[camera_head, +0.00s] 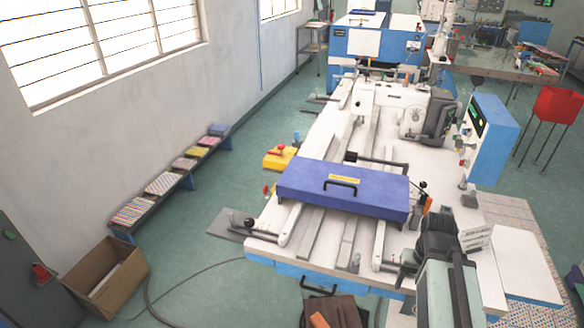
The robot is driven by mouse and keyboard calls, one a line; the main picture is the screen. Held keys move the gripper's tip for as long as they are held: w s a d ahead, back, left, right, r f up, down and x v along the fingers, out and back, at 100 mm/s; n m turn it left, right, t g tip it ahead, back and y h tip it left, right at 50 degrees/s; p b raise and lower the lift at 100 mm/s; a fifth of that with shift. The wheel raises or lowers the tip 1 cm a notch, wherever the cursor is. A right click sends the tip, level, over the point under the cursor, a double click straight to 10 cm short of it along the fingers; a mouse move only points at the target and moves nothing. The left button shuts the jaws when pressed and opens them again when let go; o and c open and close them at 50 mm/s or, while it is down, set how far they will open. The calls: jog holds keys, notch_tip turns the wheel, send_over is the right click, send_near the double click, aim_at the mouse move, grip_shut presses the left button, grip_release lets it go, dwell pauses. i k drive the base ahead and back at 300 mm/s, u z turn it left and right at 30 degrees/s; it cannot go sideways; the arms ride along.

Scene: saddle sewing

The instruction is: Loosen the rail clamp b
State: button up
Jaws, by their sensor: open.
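The white machine bed (310,250) carries long grey rails (347,243) running away from me. Small clamp-like fittings with black knobs sit along it: one at the left front (249,223), one behind the blue cover (351,157), and one right of that cover (422,186). I see no label that tells which is rail clamp b. My arm comes in at the lower right, and my dark gripper (437,236) is over the bed's right front part. It is open, with nothing visible in it. Its fingertips are hard to make out, and my arm hides part of the bed.
A blue-violet cover (343,187) with a black handle lies across the rails. A blue control box (490,137) stands at the right. A low bench (172,182), a cardboard box (106,276) and a yellow item (279,157) are left. A cable crosses the floor.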

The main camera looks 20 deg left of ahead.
aim_at(249, 223)
jog(key=u, duration=1.3)
jog(key=k, duration=0.6)
jog(key=u, duration=0.35)
jog(key=i, duration=1.5)
jog(key=z, duration=0.6)
